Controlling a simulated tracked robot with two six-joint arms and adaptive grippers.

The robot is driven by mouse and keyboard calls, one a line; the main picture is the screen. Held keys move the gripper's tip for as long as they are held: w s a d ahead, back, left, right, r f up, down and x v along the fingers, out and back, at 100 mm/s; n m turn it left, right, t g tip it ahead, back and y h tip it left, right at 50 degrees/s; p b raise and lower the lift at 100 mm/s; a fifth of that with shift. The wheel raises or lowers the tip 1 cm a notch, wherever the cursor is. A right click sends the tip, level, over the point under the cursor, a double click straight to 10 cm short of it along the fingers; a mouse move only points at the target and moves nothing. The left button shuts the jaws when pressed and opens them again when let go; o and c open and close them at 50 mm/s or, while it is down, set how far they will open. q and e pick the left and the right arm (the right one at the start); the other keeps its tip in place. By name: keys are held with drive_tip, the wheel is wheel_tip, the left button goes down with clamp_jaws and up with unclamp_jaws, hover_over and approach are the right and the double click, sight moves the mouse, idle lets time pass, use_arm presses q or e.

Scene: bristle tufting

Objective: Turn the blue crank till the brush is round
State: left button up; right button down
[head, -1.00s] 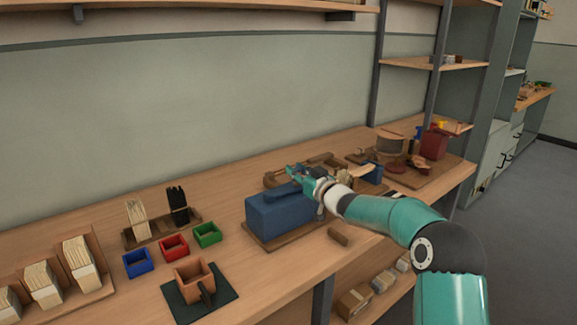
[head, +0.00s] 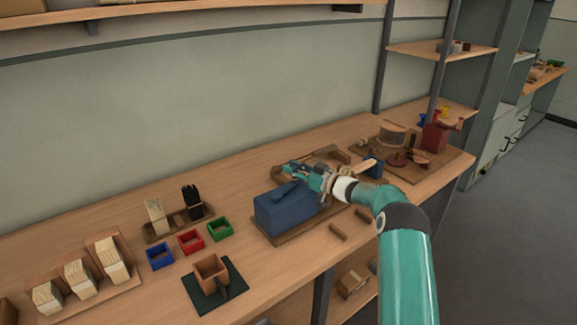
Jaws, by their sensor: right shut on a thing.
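A blue box-shaped machine (head: 280,215) stands on a brown board on the bench, right of the picture's middle. A blue bar, apparently the crank (head: 287,189), shows at its upper edge. My right gripper (head: 290,169) is at the top rear of the machine, its arm reaching in from the right. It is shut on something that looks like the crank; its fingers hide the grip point. I cannot clearly make out the brush or its shape, as the wrist covers the machine's right side. My left gripper is out of view.
Blue (head: 160,257), red (head: 191,243) and green (head: 220,229) trays and a brown cup (head: 212,272) stand to the left. Boards with pale bristle bundles are at far left. A board with a red container (head: 434,136) is at right. Small wooden blocks lie in front.

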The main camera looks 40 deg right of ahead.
drive_tip(key=shift+d+r, duration=0.1)
drive_tip(key=shift+r, duration=0.1)
drive_tip(key=c, duration=1)
unclamp_jaws()
drive_tip(key=shift+f, duration=0.1)
drive_tip(key=shift+o, duration=0.2)
drive_tip(key=s+d, duration=0.2)
drive_tip(key=s, duration=0.9)
drive_tip(key=shift+s, duration=0.4)
drive_tip(key=shift+c, duration=0.3)
